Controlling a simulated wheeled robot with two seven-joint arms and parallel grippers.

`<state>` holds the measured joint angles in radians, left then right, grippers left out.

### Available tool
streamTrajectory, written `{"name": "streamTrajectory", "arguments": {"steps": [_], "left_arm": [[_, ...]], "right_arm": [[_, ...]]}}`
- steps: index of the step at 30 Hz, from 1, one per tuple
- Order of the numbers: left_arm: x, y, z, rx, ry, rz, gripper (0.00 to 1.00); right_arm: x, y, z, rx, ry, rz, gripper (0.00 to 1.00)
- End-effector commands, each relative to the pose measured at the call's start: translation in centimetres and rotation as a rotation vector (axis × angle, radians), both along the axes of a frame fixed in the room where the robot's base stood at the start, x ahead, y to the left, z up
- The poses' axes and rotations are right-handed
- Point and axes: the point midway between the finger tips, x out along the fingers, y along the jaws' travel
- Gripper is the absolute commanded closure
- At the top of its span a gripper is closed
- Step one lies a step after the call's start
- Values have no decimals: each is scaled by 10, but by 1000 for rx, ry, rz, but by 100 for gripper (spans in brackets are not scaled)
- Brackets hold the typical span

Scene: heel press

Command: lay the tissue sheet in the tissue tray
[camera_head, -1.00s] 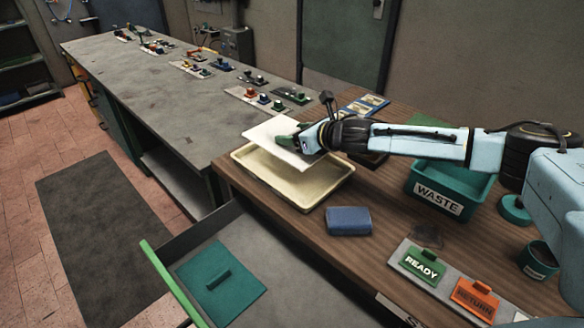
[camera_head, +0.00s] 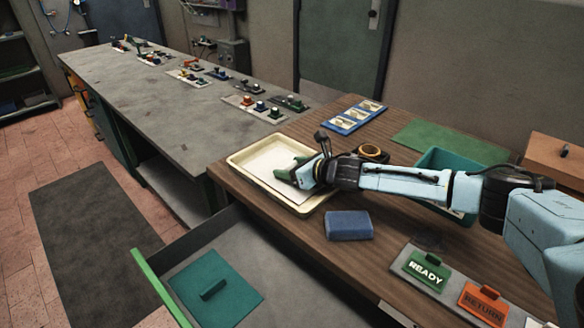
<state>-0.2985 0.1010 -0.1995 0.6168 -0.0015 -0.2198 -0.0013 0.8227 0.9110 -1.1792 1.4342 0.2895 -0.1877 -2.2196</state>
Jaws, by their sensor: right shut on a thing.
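The white tissue sheet (camera_head: 270,162) is inside the cream tissue tray (camera_head: 238,160) on the wooden bench top. It looks flat, low within the rim. My right gripper (camera_head: 290,174) reaches in from the right over the tray's right side, its green fingers shut on the sheet's near right part. The fingers and wrist hide that part of the sheet and some of the tray's right rim. My left gripper is not in view.
A blue block (camera_head: 349,225) lies just right of the tray. The teal bin (camera_head: 440,160) is partly behind my right arm. READY (camera_head: 425,270) and RETURN (camera_head: 482,303) plates are at the front right. An open drawer (camera_head: 255,268) is below the bench's front edge.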

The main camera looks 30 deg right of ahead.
Motion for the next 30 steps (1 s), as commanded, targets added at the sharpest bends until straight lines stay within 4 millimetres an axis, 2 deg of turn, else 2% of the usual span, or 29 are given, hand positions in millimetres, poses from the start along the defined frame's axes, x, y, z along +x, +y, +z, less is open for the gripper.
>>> {"name": "streamTrajectory", "arguments": {"steps": [1, 5, 17, 23, 30], "left_arm": [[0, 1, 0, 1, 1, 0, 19], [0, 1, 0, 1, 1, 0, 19], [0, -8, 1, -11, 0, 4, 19], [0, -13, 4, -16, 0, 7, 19], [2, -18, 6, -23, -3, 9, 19]], "right_arm": [[0, 0, -1, 0, 1, 0, 34], [0, 0, -1, 0, 1, 1, 17], [-4, -2, 2, 0, 2, 0, 16], [-29, -10, 13, -2, 3, 0, 16], [-71, -26, 31, -3, 3, -1, 16]]}}
